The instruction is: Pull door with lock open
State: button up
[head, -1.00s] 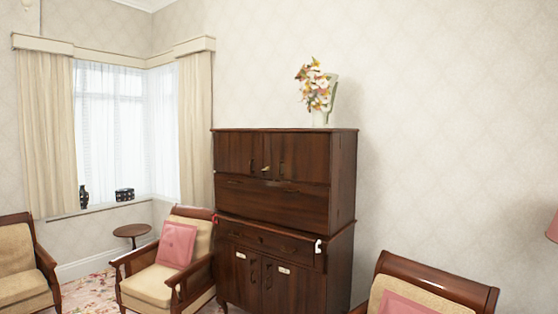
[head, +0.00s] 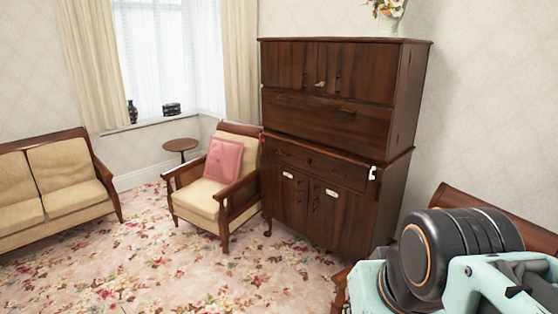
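A tall dark wooden cabinet (head: 400,95) stands against the wall, right of centre in the head view. Its upper part has a left door (head: 285,62) and a right door (head: 362,70), both looking closed. A small brass-coloured lock (head: 320,84) sits where these doors meet, between their dark handles. Below are a wide panel and a drawer. The closed lower doors (head: 345,222) have dark handles and small whitish plates. Part of my arm (head: 430,262) shows at the lower right, well apart from the doors. My gripper is out of view.
An armchair (head: 206,195) with a pink cushion stands close to the cabinet's left. A cream sofa (head: 70,178) is at far left, and a small round table (head: 180,145) at the back. Another chair (head: 455,200) is at right, partly behind my arm. Floral carpet (head: 190,270) lies open in front.

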aim_at(370, 71)
jog(key=i+u, duration=0.3)
jog(key=i, duration=0.85)
jog(key=i+j+z, duration=0.15)
jog(key=i, duration=0.4)
jog(key=i+j+z, duration=0.2)
jog(key=i, duration=0.35)
jog(key=i+j+z, duration=0.1)
jog(key=i+z, duration=0.25)
jog(key=i+j+z, duration=0.2)
jog(key=i+z, duration=0.2)
